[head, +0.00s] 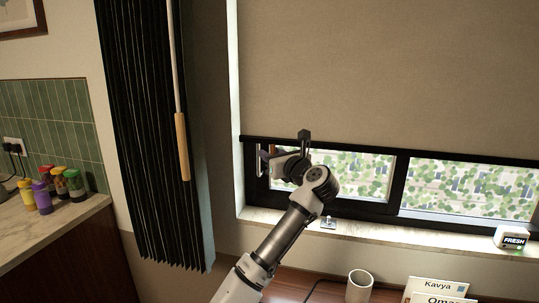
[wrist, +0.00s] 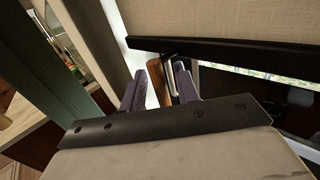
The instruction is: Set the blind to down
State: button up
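The tan roller blind (head: 385,75) is partly lowered. Its black bottom bar (head: 390,149) crosses the window, and a strip of glass shows below it. My gripper (head: 267,158) is at the left end of the bar, just below it, partly hidden by my arm in the head view. In the wrist view my gripper (wrist: 160,85) has its two purple-grey fingers apart. A wooden pull (wrist: 157,83) stands between them, nearer the left finger. A pale metal loop (wrist: 171,78) shows beside the right finger. The blind's bar (wrist: 230,52) runs above and right of the fingers.
A black pleated curtain (head: 150,130) with a wooden-handled wand (head: 182,145) hangs left of the window. On the sill (head: 390,238) are a small latch and a white FRESH box (head: 512,240). A cup (head: 359,287) and name cards (head: 440,288) stand below. Spice jars (head: 58,186) are far left.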

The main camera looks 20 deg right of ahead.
grip_shut()
dwell(0.3)
jog(key=shift+d, duration=0.1)
